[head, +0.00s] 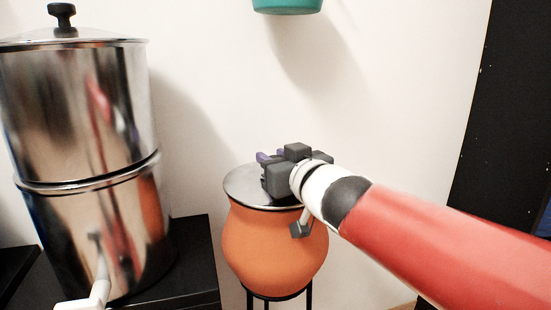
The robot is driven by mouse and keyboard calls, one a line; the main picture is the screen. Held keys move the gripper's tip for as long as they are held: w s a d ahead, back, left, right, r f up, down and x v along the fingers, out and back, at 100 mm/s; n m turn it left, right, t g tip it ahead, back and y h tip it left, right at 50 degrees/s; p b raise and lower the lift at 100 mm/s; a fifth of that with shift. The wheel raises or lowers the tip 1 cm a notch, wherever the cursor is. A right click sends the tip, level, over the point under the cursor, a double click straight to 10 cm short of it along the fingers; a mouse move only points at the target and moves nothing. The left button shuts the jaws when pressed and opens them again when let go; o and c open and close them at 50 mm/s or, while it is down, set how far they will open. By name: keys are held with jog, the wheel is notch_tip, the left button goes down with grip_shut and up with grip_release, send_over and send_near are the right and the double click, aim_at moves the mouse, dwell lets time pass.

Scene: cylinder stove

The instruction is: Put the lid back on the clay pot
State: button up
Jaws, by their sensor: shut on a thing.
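The orange clay pot (272,248) stands upright on a black stand in the middle of the head view. A flat, silvery lid (243,187) is over the pot's mouth and looks level. Its right part is hidden behind my gripper, so I cannot tell whether it rests on the rim all the way round. My gripper (268,163) is above the lid, at the end of my red and white arm coming from the lower right. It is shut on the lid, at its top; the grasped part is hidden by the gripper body.
A tall steel container (85,115) with a black knob and a tap stands at left on a black surface (196,255). A green object (287,5) shows at the top edge. A dark panel (500,110) stands at right. The white wall is close behind the pot.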

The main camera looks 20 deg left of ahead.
jog(key=shift+f+b, duration=0.35)
jog(key=shift+f, duration=0.15)
dwell(0.3)
jog(key=o, duration=1.1)
jog(key=p+v, duration=0.1)
jog(key=v, duration=0.6)
jog(key=shift+s+d, duration=0.3)
